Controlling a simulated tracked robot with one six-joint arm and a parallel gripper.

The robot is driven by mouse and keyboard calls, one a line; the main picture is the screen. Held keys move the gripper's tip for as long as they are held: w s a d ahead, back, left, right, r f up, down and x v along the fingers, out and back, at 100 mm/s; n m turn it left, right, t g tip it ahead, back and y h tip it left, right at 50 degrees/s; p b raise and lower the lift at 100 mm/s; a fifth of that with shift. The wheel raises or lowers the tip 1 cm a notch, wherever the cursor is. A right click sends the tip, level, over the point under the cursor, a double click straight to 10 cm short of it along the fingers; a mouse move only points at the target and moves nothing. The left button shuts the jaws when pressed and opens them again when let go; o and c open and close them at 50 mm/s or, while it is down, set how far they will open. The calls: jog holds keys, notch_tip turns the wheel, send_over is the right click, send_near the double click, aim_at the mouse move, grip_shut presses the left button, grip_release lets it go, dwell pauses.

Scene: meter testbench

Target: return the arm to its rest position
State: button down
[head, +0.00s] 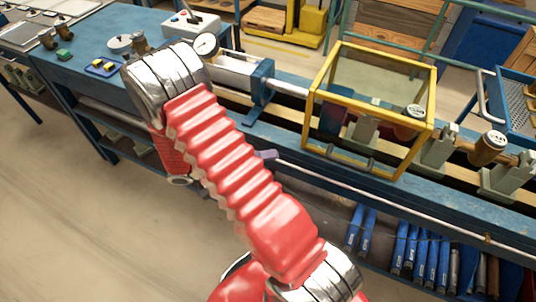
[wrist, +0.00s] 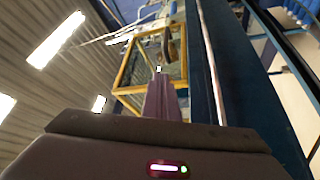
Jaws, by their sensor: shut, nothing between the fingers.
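My red arm (head: 235,165) with silver joints reaches up across the middle of the head view, in front of the blue bench. In the wrist view my gripper (wrist: 159,78) points away from the camera, its fingers together with nothing between them. In the head view only a small purplish tip (head: 266,154) shows beside the arm, near the bench's front rail; the arm hides the rest. The gripper appears clear of the yellow-framed guard box (head: 422,125), which lies to its right in the head view and beyond it in the wrist view (wrist: 122,75).
A pressure gauge (head: 206,45) and a grey cylinder stand behind my arm's upper joint. Brass meters (head: 488,148) sit on the bench at right. A blue table (head: 75,75) with small parts is at left. Blue-handled tools hang below the bench. The floor at lower left is clear.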

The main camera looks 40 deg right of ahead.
dwell(0.4)
jog(key=s+a+f+n+t+y, duration=0.4)
jog(key=s+a+f+n+y, duration=0.2)
jog(key=n+y, duration=0.35)
jog(key=w+a+r+n+t+y, duration=0.3)
jog(key=w+a+r+t+y, duration=0.1)
jog(key=a+r+t+y, duration=0.3)
notch_tip(320, 180, up, 14)
jog(key=s+t, duration=0.2)
jog(key=t, duration=0.5)
jog(key=shift+a+r+m, duration=0.2)
jog(key=shift+a+m, duration=0.15)
jog(key=shift+a, duration=0.1)
